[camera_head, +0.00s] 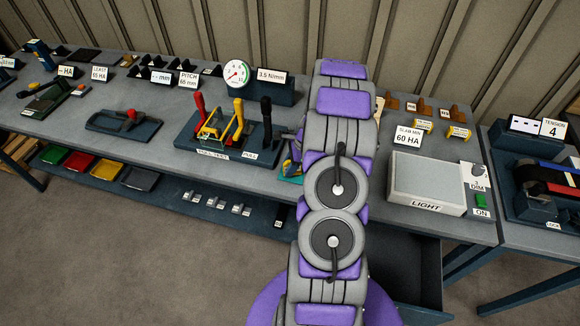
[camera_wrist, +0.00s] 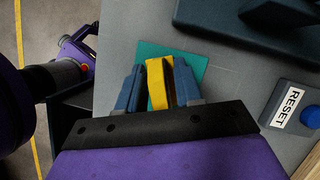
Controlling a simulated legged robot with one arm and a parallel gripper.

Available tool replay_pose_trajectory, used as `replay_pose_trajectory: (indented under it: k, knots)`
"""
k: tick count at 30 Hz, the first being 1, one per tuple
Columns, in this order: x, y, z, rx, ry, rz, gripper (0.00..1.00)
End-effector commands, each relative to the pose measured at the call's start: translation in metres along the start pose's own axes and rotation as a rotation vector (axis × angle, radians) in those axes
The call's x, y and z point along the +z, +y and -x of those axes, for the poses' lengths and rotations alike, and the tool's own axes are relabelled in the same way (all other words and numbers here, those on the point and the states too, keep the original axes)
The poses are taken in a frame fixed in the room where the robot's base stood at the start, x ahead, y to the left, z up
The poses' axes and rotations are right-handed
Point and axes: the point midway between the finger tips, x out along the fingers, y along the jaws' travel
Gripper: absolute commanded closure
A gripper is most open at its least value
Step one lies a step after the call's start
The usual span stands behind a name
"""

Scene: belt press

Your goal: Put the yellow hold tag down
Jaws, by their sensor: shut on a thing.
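The yellow hold tag (camera_wrist: 158,86) is between the two blue fingers of my gripper (camera_wrist: 157,82) in the wrist view. My gripper is shut on it. A teal pad (camera_wrist: 193,61) lies on the grey bench under the tag and the fingertips. I cannot tell whether the tag touches the pad. In the head view my arm hides most of this spot; only a corner of the teal pad (camera_head: 287,180) and part of my gripper show left of the arm.
A blue RESET button (camera_wrist: 297,97) stands right of the pad in the wrist view. The dark pull-test base (camera_head: 225,140) with red, yellow and black levers is left of my arm. The light box (camera_head: 427,184) is to the right. The bench's front edge is close.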

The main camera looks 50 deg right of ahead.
Motion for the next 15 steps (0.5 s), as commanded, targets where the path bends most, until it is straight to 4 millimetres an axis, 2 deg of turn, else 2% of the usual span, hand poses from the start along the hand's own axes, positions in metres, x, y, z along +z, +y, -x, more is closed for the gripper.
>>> replay_pose_trajectory:
  k: [7, 8, 15]
  knots:
    - [-0.0013, -0.0006, -0.0001, -0.001, 0.0, 0.0, 0.95]
    - [-0.0013, -0.0006, -0.0003, -0.001, 0.0, 0.0, 0.63]
    - [0.0013, 0.0009, 0.0002, -0.004, 0.003, 0.001, 0.4]
